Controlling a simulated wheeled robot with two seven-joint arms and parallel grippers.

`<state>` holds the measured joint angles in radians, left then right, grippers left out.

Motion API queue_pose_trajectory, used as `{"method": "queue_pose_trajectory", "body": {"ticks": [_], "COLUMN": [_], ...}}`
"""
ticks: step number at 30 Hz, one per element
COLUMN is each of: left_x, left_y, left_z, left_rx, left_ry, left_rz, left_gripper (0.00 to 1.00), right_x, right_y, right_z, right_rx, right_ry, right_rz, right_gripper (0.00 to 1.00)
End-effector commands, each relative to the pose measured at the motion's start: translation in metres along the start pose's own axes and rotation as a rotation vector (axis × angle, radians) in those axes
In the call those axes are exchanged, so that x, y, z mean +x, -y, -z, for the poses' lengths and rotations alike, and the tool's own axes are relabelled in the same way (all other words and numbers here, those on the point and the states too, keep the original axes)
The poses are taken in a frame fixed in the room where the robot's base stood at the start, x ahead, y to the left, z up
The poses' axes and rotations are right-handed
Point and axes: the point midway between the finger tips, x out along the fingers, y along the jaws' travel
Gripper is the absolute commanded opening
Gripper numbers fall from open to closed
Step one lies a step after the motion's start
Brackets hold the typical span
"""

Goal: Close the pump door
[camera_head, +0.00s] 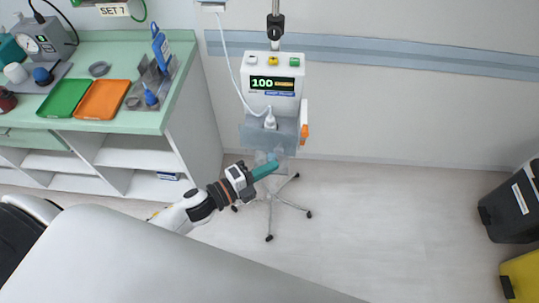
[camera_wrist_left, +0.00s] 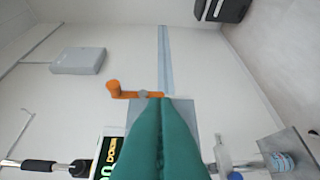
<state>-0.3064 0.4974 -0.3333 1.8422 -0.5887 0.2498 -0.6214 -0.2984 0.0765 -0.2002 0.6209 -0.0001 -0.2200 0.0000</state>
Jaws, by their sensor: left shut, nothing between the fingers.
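The white infusion pump (camera_head: 272,77) is on a pole stand, with a lit green "100" display. Its grey-blue door (camera_head: 284,131) appears folded down below the pump's front; its exact angle is hard to tell. An orange lever (camera_head: 304,132) sticks out at the right side; it also shows in the left wrist view (camera_wrist_left: 126,93). My left gripper (camera_head: 265,171), with teal fingers, is shut and empty, just below the door. In the left wrist view its fingers (camera_wrist_left: 163,140) cover part of a grey-blue panel (camera_wrist_left: 190,110). Contact cannot be told. My right gripper is not in view.
The wheeled stand base (camera_head: 269,202) is below the gripper. A green counter (camera_head: 120,56) with green and orange trays is at the left. A pale rounded surface fills the front. Dark (camera_head: 513,208) and yellow (camera_head: 523,278) bins stand at the right. Floor right of the stand is clear.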

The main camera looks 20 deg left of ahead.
Motion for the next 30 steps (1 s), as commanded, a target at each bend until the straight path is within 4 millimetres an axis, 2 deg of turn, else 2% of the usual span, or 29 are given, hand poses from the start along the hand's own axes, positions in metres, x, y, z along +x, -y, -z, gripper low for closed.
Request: {"method": "queue_pose_trajectory", "body": {"ticks": [1, 7, 19, 26, 30], "left_x": [0.006, 0.016, 0.018, 0.029, 0.027], "left_y": [-0.003, -0.001, 0.0, -0.001, 0.0], "left_z": [0.006, 0.017, 0.018, 0.019, 0.02], "left_rx": [0.001, -0.001, -0.003, -0.009, -0.005], "left_ry": [0.0, 0.0, -0.002, -0.094, -0.09], "left_rz": [-0.001, -0.001, -0.002, -0.008, -0.004], "left_gripper": [0.0, 0.0, 0.0, 0.0, 0.0], "right_x": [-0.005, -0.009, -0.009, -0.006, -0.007], "right_y": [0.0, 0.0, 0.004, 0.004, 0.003], "right_z": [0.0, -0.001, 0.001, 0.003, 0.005], "right_rx": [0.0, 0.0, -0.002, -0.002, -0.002], "right_ry": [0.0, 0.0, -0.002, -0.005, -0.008], "right_rz": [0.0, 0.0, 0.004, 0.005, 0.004], "right_gripper": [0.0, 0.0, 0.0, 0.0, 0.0]}}
